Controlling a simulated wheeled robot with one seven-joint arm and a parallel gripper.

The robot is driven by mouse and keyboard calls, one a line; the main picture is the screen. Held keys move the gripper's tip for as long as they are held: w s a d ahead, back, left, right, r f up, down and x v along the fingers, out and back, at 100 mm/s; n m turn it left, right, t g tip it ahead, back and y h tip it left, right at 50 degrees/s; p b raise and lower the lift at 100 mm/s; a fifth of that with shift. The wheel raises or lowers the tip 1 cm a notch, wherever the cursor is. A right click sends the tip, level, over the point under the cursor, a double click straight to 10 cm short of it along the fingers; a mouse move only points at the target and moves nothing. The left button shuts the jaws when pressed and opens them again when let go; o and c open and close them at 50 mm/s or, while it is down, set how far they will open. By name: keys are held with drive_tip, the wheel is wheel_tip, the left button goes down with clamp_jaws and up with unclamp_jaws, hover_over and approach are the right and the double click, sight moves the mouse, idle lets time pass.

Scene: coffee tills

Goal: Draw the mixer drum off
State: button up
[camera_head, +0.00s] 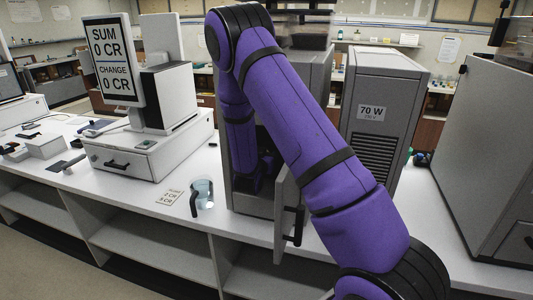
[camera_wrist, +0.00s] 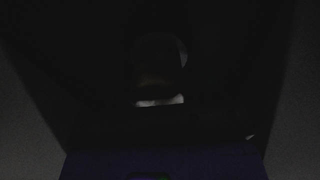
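My purple arm reaches into the open front of a grey machine (camera_head: 254,204) in the head view. Its hinged door (camera_head: 289,208) stands open toward the front. The end of my arm is inside the machine, in shadow and partly behind the arm's own links, so my gripper's fingers cannot be made out. The wrist view is almost black. A dark rounded shape (camera_wrist: 158,62) shows there near the middle, with a pale strip just below it. It may be the mixer drum, but I cannot tell for sure. Whether my gripper touches it is hidden.
A second grey machine labelled 70 W (camera_head: 385,100) stands to the right. A large grey cabinet (camera_head: 480,150) is at far right.

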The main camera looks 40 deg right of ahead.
drive_tip(key=shift+c, duration=0.6)
drive_tip(key=shift+s+a, duration=0.15)
drive_tip(key=shift+a, duration=0.05)
drive_tip(key=shift+v, duration=2.45)
